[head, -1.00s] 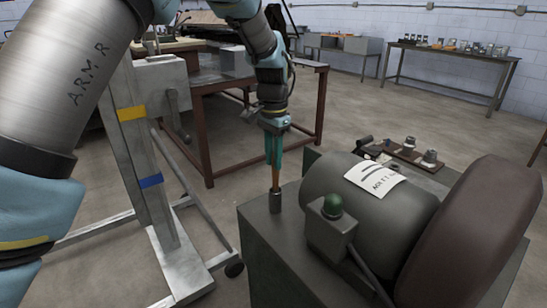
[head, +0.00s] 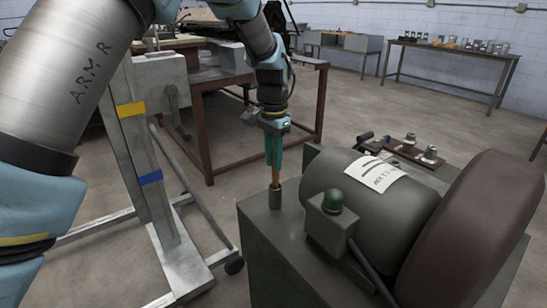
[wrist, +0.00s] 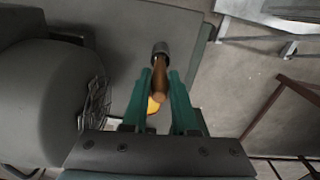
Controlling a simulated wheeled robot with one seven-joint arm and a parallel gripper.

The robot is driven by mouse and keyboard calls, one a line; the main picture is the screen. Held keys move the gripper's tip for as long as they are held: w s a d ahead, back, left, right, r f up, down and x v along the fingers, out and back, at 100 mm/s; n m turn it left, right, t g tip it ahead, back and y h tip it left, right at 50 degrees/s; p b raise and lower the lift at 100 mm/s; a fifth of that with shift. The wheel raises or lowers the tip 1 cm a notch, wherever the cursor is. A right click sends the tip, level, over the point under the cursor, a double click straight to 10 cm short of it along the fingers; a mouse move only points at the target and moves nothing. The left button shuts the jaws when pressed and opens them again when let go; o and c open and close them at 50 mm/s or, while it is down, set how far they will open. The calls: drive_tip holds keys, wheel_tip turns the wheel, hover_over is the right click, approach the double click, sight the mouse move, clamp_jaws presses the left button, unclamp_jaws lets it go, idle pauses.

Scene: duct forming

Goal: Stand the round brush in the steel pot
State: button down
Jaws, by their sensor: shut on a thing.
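The round brush (head: 275,176) has a brown wooden handle and stands nearly upright between my gripper's green fingers.
A grey drum machine (head: 370,205) with a paper label and a green knob (head: 332,200) stands right of the pot on the cabinet top (head: 262,232). A brown board (head: 415,155) with small metal parts lies behind it. A red-brown framed table (head: 240,120) stands behind my gripper.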

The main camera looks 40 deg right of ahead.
drive_tip(key=shift+f, duration=0.65)
drive_tip(key=c, duration=0.6)
unclamp_jaws()
wheel_tip(320, 180, up, 11)
drive_tip(key=shift+f+b, duration=0.1)
drive_tip(key=shift+b, duration=1.1)
drive_tip(key=shift+w, duration=0.1)
